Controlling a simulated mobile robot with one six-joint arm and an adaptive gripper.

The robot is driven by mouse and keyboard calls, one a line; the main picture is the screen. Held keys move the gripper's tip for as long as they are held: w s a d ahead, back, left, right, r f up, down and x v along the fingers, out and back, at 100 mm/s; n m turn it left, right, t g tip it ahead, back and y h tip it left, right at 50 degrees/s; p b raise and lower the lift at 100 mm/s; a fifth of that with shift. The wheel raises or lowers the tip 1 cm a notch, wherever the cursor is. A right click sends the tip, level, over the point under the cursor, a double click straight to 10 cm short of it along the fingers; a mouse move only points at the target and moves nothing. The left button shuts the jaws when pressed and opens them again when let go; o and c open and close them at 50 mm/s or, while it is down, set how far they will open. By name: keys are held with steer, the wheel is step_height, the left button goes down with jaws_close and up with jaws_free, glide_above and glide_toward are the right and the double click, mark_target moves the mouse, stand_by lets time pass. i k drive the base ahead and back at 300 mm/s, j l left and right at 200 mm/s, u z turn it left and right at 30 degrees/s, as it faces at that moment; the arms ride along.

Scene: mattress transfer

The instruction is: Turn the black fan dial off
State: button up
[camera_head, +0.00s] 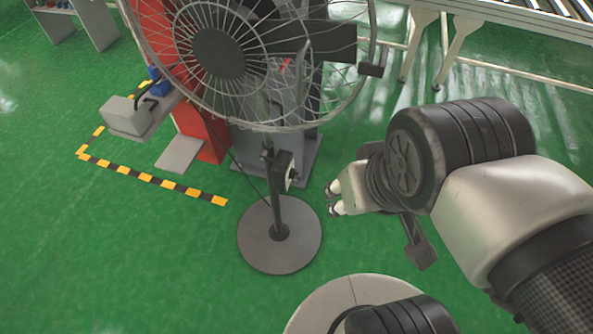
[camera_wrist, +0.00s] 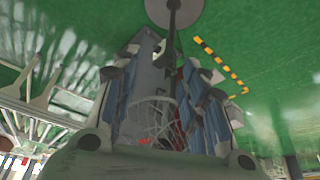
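The black fan (camera_head: 218,55) stands on a round grey base (camera_head: 262,252) with a thin pole. A dark control box (camera_head: 280,168) sits on the pole below the cage. On its right side is a small pale face with a dark spot, seemingly the dial (camera_head: 292,178); its setting is too small to read. My gripper (camera_head: 332,200) is to the right of the box and a little lower in the picture, apart from it. In the wrist view my gripper (camera_wrist: 170,58) has its fingers spread with nothing held. The fan pole (camera_wrist: 171,35) shows between and beyond them.
A red and grey machine (camera_head: 205,135) stands behind the fan, with a grey box (camera_head: 128,116) at its left. Yellow-black tape (camera_head: 150,178) marks the green floor. A conveyor (camera_head: 530,18) is at the back right. Floor left of the fan base is clear.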

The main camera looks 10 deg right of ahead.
mark_target(294, 173)
steer(key=i+l+z, duration=0.25)
steer(key=i+l, duration=0.5)
steer(key=l, duration=0.1)
